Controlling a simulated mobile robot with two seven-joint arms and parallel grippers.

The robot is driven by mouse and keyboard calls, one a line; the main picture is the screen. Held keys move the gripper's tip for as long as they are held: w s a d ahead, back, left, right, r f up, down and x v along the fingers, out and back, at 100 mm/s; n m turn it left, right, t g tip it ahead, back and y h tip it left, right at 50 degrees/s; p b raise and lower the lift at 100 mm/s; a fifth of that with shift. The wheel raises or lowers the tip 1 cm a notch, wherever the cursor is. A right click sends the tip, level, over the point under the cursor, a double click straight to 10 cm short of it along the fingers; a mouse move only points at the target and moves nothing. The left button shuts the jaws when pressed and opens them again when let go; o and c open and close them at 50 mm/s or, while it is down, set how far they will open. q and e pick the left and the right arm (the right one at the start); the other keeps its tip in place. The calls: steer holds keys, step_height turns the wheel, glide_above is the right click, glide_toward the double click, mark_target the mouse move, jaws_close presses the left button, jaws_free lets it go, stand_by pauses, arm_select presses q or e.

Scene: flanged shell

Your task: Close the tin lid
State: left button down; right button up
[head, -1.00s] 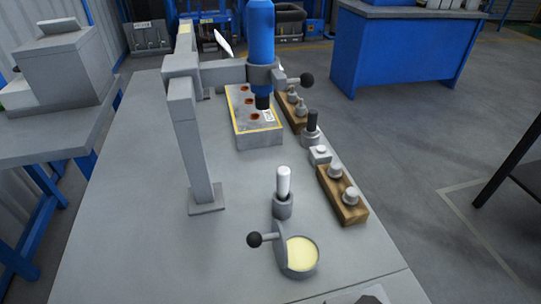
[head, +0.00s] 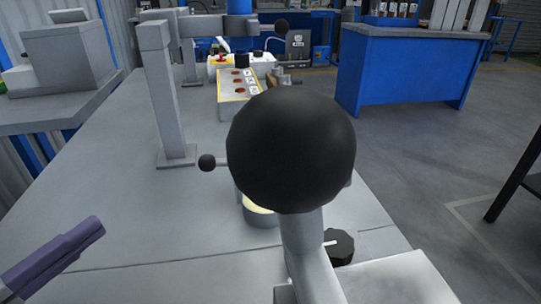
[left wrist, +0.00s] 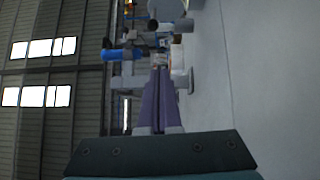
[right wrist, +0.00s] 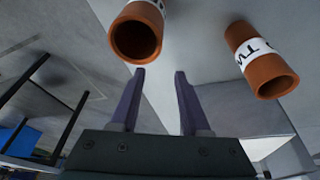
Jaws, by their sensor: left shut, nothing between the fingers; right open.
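The tin (head: 262,219) is a short grey round can on the grey table, partly hidden behind a large black ball. A bit of its pale yellow inside shows, so it is not covered. A small black knob (head: 207,161) on a thin bar sticks out to its left; the lid itself is mostly hidden. My left gripper (head: 97,225), with purple fingers, is shut and empty, left of the tin and apart from it. It also shows in the left wrist view (left wrist: 160,72). My right gripper (right wrist: 160,75) is open and empty in the right wrist view.
The large black ball (head: 290,150) on a grey lever fills the middle foreground. A grey post (head: 165,95) stands behind. Two brown tubes with white labels, one left (right wrist: 138,32) and one right (right wrist: 262,60), lie beyond my right fingers. The table's left part is clear.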

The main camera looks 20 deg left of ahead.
arm_select(q)
steer(key=shift+a, duration=0.1)
arm_select(e)
steer(key=shift+f, duration=0.2)
arm_select(q)
steer(key=shift+w+r, duration=0.15)
steer(key=shift+w, duration=0.05)
arm_select(e)
steer(key=shift+w+f+b, duration=0.1)
steer(key=shift+f+b, duration=0.15)
steer(key=shift+b, duration=0.05)
steer(key=shift+r, duration=0.15)
arm_select(q)
steer(key=w+d+r, duration=0.1)
steer(key=w+d, duration=0.4)
steer(key=w, duration=0.6)
steer(key=shift+w+d, duration=0.15)
steer(key=shift+w, duration=0.05)
arm_select(e)
steer(key=shift+d, duration=0.1)
arm_select(q)
steer(key=shift+r, duration=0.15)
